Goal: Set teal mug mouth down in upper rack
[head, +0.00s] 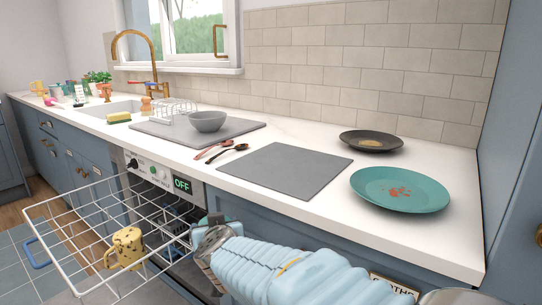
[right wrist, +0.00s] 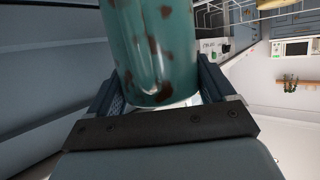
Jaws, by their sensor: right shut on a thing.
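The teal mug (right wrist: 150,50) with brown spots fills the top of the right wrist view, between the fingers of my right gripper (right wrist: 160,92). The gripper is shut on it. In the head view my right gripper (head: 205,238) is at the right edge of the upper rack; only a small teal patch of the mug shows there, and its mouth direction cannot be told. The upper rack (head: 75,191) is a white wire basket pulled out of the dishwasher, with a blue handle at its left. My left gripper is not in view.
A yellow spotted mug (head: 125,248) stands in the rack's front part. The dishwasher panel (head: 160,172) reads OFF. The counter above holds a grey bowl (head: 207,121), spoons, a grey mat (head: 282,170), a teal plate (head: 400,188) and a dark plate (head: 374,140).

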